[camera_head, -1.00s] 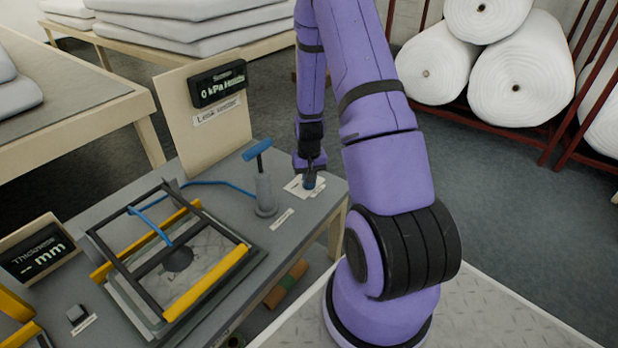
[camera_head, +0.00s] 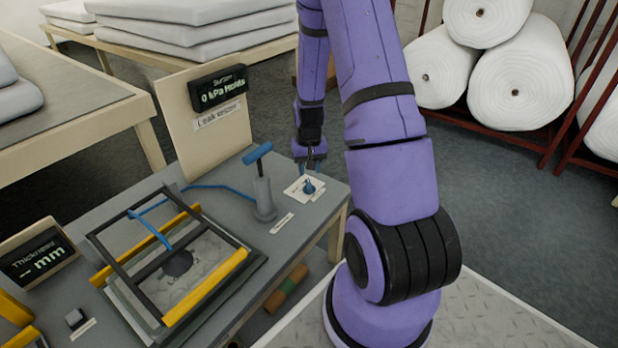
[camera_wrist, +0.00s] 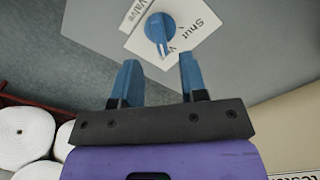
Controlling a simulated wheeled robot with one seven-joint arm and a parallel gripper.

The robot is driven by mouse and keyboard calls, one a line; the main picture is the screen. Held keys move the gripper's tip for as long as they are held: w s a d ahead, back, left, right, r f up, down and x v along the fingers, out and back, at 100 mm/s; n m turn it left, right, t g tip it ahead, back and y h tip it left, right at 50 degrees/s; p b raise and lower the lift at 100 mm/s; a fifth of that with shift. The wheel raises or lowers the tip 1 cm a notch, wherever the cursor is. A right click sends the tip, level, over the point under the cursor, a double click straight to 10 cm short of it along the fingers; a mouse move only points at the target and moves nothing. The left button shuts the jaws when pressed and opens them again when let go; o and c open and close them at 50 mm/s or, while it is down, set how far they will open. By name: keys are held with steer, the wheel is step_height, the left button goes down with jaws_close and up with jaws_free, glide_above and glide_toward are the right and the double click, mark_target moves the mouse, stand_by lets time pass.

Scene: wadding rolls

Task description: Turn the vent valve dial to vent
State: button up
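The vent valve dial (camera_head: 308,186) is a small blue knob on a white label plate (camera_head: 294,187) near the bench's right corner. In the wrist view the dial (camera_wrist: 159,29) has a pale pointer line at its lower edge, directed toward a label starting with "V", partly hidden. The word "Shut" (camera_wrist: 203,20) is printed to the right of the dial. My gripper (camera_wrist: 159,66) is open and empty, its two blue fingers apart and clear of the dial. In the head view my gripper (camera_head: 309,163) hangs just above and behind the dial.
A blue-handled pump (camera_head: 263,190) stands left of the dial, with a blue hose behind. A black display (camera_head: 218,88) reads "0 kPa Holds" on a board. A framed press (camera_head: 175,260) fills the bench's middle. White rolls (camera_head: 520,80) sit on a red rack at right.

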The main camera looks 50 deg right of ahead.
steer(key=shift+r, duration=2.7)
step_height(320, 180, up, 13)
steer(key=n+t, duration=0.1)
steer(key=n, duration=0.1)
glide_above(308, 183)
steer(key=a, duration=0.7)
steer(key=s+a+r+n+t, duration=0.1)
steer(key=s+a+r, duration=0.1)
steer(key=a+r, duration=0.15)
steer(key=s+a+r+t, duration=0.1)
steer(key=s+a+r, duration=0.15)
steer(key=r, duration=0.25)
steer(key=s+a+r+n+t, duration=0.1)
steer(key=s+a+r, duration=0.4)
steer(key=s, duration=0.2)
steer(key=s+a+r+n+t, duration=0.1)
steer(key=s+a+r+n, duration=0.1)
steer(key=s+a+r, duration=0.2)
steer(key=s+r, duration=0.1)
steer(key=s, duration=0.2)
steer(key=shift+s+a+r+n, duration=0.2)
steer(key=shift+s+a+n, duration=0.1)
steer(key=shift+s+a, duration=0.05)
